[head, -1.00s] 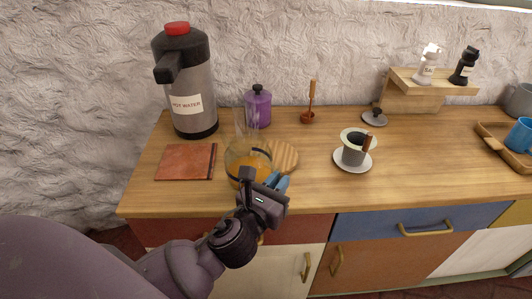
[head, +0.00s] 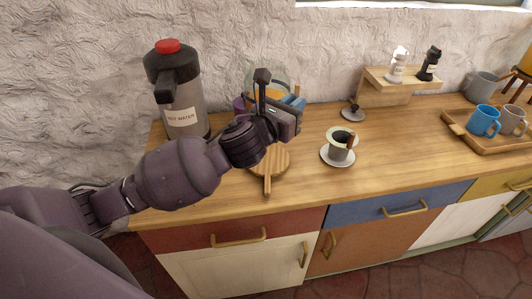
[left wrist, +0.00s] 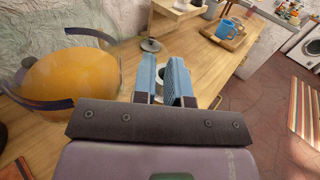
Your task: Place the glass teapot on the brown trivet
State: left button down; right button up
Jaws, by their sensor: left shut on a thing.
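The glass teapot (head: 282,76), with orange liquid inside, is up in the air near the wall, partly hidden behind my left gripper (head: 292,102). In the left wrist view the teapot (left wrist: 72,80) fills the left side, beside the blue fingers of my left gripper (left wrist: 165,80). The left gripper is shut on the teapot; the exact grip is hard to see. A round brown wooden board with a handle, which looks like the trivet (head: 270,160), lies flat and empty on the counter below the gripper. My right gripper is out of view.
The hot water dispenser (head: 183,105) stands left of the teapot. A dripper cup on a saucer (head: 338,155) stands right of the trivet. A purple canister is mostly hidden behind my arm. A tray with mugs (head: 468,133) is far right. Counter between dripper and tray is clear.

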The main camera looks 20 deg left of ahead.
pick_arm(q)
jog(key=shift+w+r, duration=0.2)
jog(key=shift+r, duration=0.3)
